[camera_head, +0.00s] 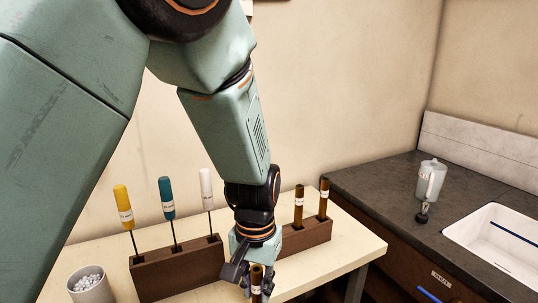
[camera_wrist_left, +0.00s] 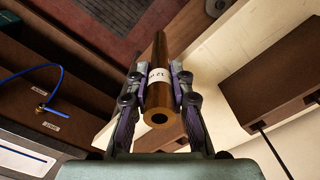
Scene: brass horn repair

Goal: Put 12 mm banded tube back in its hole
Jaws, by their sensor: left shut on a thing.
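My left gripper (camera_head: 248,276) is shut on a brown tube (camera_head: 257,277) at the near side of the table, in front of the wooden blocks. In the left wrist view the tube (camera_wrist_left: 160,62) has a white label band reading "12" and an open, hollow end towards the camera; the fingers (camera_wrist_left: 160,98) clasp it from both sides. A brown wooden block (camera_head: 306,238) right of my wrist holds two similar brown tubes (camera_head: 299,205) (camera_head: 323,200) upright, each with a white band. My wrist hides the block's left part; I see no empty hole.
A longer wooden block (camera_head: 178,268) holds tools with yellow (camera_head: 123,203), teal (camera_head: 166,197) and white (camera_head: 206,188) handles. A cup of white balls (camera_head: 90,284) stands left. Right is a dark counter (camera_head: 385,188) with a pale bottle (camera_head: 430,181) and white sink (camera_head: 500,240).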

